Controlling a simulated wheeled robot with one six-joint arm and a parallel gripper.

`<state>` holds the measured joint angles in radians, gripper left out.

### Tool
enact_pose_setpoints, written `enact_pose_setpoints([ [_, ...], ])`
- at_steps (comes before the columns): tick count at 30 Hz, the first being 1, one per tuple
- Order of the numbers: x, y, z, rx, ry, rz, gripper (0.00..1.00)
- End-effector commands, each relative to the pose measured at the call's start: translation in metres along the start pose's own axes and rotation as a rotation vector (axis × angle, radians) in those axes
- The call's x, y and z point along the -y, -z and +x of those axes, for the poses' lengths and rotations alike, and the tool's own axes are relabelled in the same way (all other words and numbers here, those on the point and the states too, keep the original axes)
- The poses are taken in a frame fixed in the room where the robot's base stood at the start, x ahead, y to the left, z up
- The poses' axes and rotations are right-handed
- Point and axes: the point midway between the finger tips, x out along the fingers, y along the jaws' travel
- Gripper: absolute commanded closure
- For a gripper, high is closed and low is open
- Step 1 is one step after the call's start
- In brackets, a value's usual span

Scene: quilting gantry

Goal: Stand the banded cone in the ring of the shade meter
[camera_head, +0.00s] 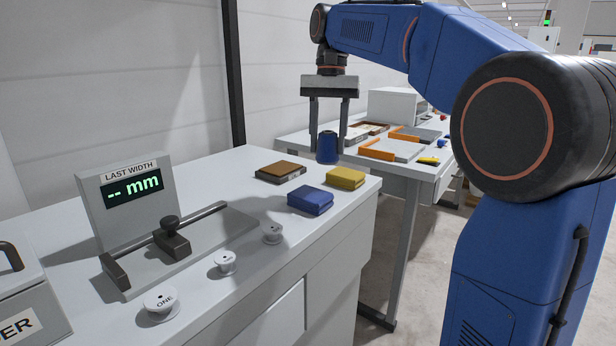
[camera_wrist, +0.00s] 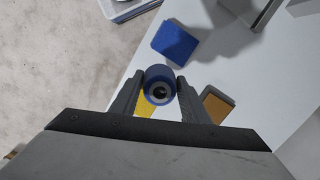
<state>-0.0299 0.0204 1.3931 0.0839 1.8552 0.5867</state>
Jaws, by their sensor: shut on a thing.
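The cone (camera_head: 327,149) is blue and upright between the fingers of my gripper (camera_head: 328,138). In the wrist view the cone (camera_wrist: 160,77) shows from above as a blue body with a pale ring and a dark centre hole. My gripper (camera_wrist: 159,92) is shut on it from both sides. In the head view it hangs near the back right edge of the white table; whether its base touches the top I cannot tell. I cannot make out a shade meter or its ring in either view.
The white table (camera_head: 225,185) bears a blue folded cloth (camera_head: 310,200), a yellow one (camera_head: 345,178), a brown-topped block (camera_head: 280,171), several white spools (camera_head: 160,303) and a "LAST WIDTH" gauge (camera_head: 130,205). A second table (camera_head: 400,168) with trays stands behind, across a gap.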

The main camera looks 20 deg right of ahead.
Motion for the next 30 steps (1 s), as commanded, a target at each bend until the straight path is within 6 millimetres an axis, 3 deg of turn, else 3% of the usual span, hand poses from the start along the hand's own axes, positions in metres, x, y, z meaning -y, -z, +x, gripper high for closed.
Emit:
enact_pose_setpoints([
  [6,0.000,0.005,0.034,0.001,-0.001,0.000,0.83],
  [14,0.000,0.008,0.051,0.000,0.000,0.000,0.83],
  [21,0.000,0.012,0.081,0.001,-0.001,0.001,0.83],
  [30,0.000,0.013,0.085,0.000,0.000,0.000,0.83],
])
